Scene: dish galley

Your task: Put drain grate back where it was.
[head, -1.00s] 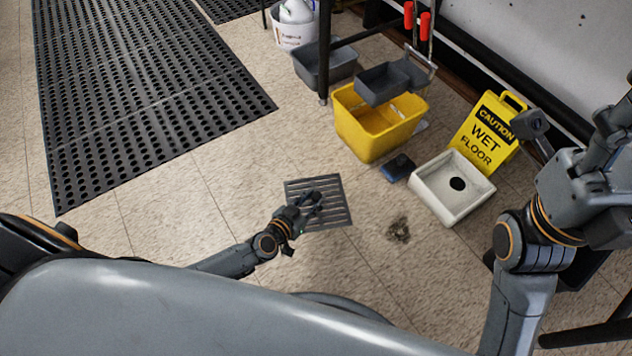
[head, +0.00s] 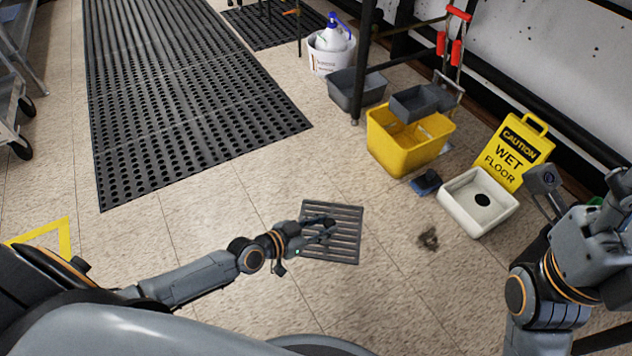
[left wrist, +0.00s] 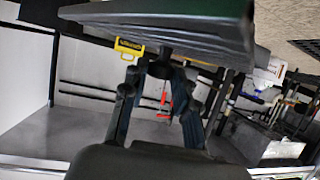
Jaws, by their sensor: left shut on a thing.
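The drain grate (head: 345,240) is a dark grey, square slotted plate in front of me, left of the floor sink. My left gripper (head: 325,229) is shut on its left side. In the left wrist view the grate (left wrist: 165,28) shows as a dark slab across the top, between the fingertips (left wrist: 160,70). It looks raised off the floor; its exact height is unclear. The floor sink (head: 462,214) is a white square basin with a dark round hole, open on top. My right gripper (head: 545,185) is at the right; its finger opening is unclear.
A dark clump of dirt (head: 428,238) lies on the tiles between grate and sink. A blue-and-black object (head: 426,183), a yellow mop bucket (head: 400,148) and a yellow wet floor sign (head: 517,150) stand around the sink. A black perforated mat (head: 180,90) lies at left.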

